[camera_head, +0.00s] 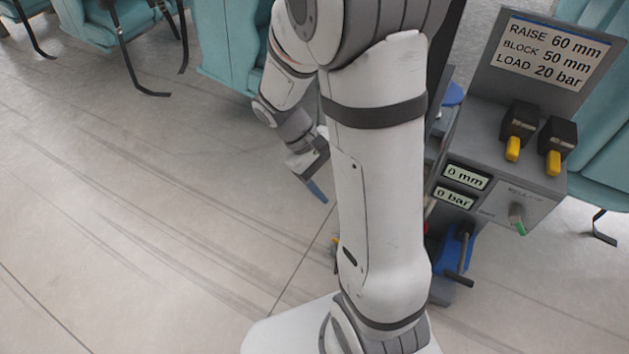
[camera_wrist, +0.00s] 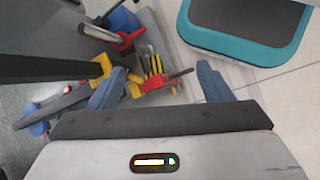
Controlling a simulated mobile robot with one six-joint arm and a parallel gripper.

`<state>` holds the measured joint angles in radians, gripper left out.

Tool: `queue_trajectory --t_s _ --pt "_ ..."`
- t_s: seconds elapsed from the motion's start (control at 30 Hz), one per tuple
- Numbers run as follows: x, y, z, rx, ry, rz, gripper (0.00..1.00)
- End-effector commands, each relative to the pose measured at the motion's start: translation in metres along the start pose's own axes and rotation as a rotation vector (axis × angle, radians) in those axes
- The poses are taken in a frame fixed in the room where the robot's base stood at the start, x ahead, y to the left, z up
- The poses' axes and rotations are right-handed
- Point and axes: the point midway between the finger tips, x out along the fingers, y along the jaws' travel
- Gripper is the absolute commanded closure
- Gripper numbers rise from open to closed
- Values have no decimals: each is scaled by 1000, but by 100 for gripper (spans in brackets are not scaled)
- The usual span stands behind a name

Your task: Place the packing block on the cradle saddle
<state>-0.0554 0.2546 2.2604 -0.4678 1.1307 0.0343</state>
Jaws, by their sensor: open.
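My gripper (camera_head: 318,192) hangs low behind my upper arm in the head view, its one visible blue finger angled down. In the wrist view my gripper (camera_wrist: 161,68) has its two blue fingers spread wide, with nothing held between them. Beyond and between the fingers lies a cluster of yellow and red parts (camera_wrist: 152,82). A small yellow piece (camera_wrist: 101,66) shows just past the left finger. I cannot tell which part is the packing block. The cradle saddle cannot be made out in either view; my arm hides much of the area beside the console.
A grey console (camera_head: 500,185) stands at right, with a sign (camera_head: 552,48), two yellow-tipped levers, displays reading 0 mm and 0 bar, and a green-tipped lever. A blue device (camera_head: 455,255) sits below it. Teal seats (camera_head: 225,40) line the back. The left floor is clear.

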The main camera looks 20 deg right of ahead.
Motion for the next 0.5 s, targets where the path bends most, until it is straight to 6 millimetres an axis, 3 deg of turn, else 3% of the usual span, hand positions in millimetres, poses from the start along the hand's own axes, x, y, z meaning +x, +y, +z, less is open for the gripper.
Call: queue_trajectory --t_s 0.2,0.5 --pt "-38 -27 40 162 259 -169 28" --pt "-71 -56 74 317 531 -340 28"
